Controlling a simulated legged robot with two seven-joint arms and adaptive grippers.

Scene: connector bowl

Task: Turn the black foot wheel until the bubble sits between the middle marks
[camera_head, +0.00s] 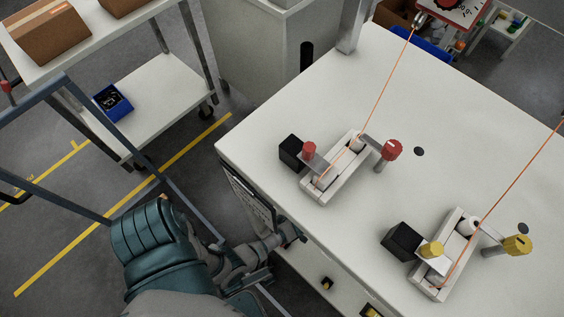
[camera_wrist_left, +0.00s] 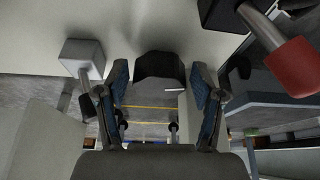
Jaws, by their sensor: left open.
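My left gripper (camera_head: 290,233) is at the left edge of the white table, low beside its side, and its fingers are small and dark in the head view. In the left wrist view my left gripper (camera_wrist_left: 162,84) is open, with a blue-padded finger on each side. A black rounded piece (camera_wrist_left: 158,66) shows between and beyond the fingers; it may be the foot wheel. I cannot tell whether the fingers touch it. No bubble or marks can be made out in either view. My right gripper is in neither view.
The white table (camera_head: 260,120) carries two white fixtures, one with red knobs (camera_head: 392,149), one with yellow knobs (camera_head: 517,245), with orange cords. In the wrist view, a white block (camera_wrist_left: 82,57) stands left and a red-ended lever (camera_wrist_left: 295,68) right. A cart (camera_head: 150,85) stands left.

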